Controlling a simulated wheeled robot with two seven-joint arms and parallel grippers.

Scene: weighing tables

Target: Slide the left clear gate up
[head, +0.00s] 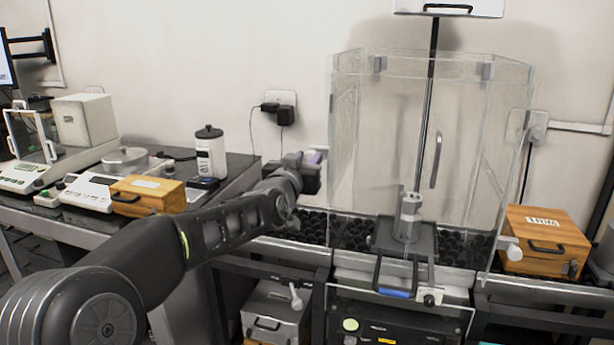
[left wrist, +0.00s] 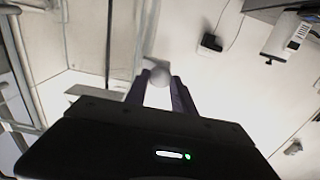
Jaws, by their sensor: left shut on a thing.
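The left clear gate (head: 345,125) is the see-through panel on the left side of the clear weighing enclosure (head: 400,130). My left gripper (head: 318,157) is beside this panel, about halfway up the enclosure. In the left wrist view, its purple fingers (left wrist: 161,92) are shut on a round white knob (left wrist: 160,76) next to the clear panel. The knob is held clearly higher than the white knob (head: 511,247) on the enclosure's right side. The gate's lower edge is hard to make out. My right gripper is not in view.
A grey cylinder (head: 409,215) stands on a dark tray inside the enclosure. A wooden box (head: 545,240) stands to its right. On the left table are another wooden box (head: 148,194), a white canister (head: 211,155) and scales. A wall plug (head: 280,103) is behind my gripper.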

